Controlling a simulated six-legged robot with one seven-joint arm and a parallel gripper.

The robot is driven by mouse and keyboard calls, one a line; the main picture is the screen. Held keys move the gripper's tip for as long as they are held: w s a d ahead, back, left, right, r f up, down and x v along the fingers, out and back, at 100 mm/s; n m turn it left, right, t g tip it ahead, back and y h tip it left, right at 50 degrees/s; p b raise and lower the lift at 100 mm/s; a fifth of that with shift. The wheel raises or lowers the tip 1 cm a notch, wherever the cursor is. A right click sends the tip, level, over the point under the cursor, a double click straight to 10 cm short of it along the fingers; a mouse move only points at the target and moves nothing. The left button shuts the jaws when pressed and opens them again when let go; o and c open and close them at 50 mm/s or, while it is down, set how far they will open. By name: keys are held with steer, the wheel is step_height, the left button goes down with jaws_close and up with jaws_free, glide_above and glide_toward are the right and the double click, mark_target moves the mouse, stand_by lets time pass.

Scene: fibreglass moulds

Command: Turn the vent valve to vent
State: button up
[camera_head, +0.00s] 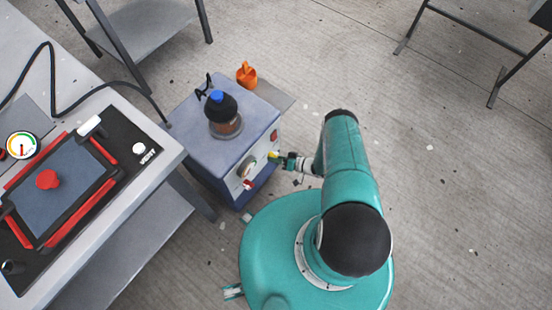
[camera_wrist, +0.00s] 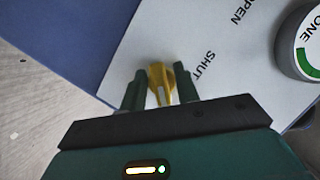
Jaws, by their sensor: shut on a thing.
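My gripper (camera_head: 278,159) reaches the front face of the blue-grey box (camera_head: 192,128). In the wrist view my gripper (camera_wrist: 161,84) is shut on a yellow knob (camera_wrist: 158,74) with a pale pointer stripe, set on a white panel. The word SHUT is printed just right of the knob and OPEN stands farther up. The knob's base is partly hidden by the fingers.
A round gauge (camera_wrist: 306,45) with a green band sits right of the yellow knob. A red-handled part (camera_head: 248,184) and a red switch (camera_head: 274,135) are on the same face. A dark-topped jar (camera_head: 221,108) and an orange item (camera_head: 246,74) stand at the box.

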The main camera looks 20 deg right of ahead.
steer(key=o, duration=0.6)
steer(key=v, duration=1.3)
steer(key=shift+s+d+r, duration=0.15)
steer(key=shift+s+d, duration=0.15)
steer(key=shift+w, duration=0.1)
